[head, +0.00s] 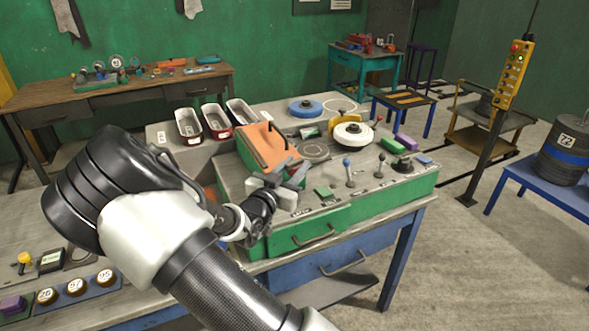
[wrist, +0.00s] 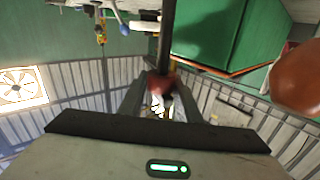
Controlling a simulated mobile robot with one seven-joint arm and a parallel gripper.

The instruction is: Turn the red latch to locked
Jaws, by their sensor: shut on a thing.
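The red latch (wrist: 161,84) shows as a small red piece at the foot of a dark rod in the wrist view. It sits between the two fingers of my gripper (wrist: 160,100), which is shut on it. In the head view my gripper (head: 290,176) is at the front of the green housing with the sloping orange panel (head: 268,150), above the green-fronted bench. My gripper and wrist hide the latch there. I cannot tell which way the latch is turned.
Several trays (head: 215,120) stand at the back left.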

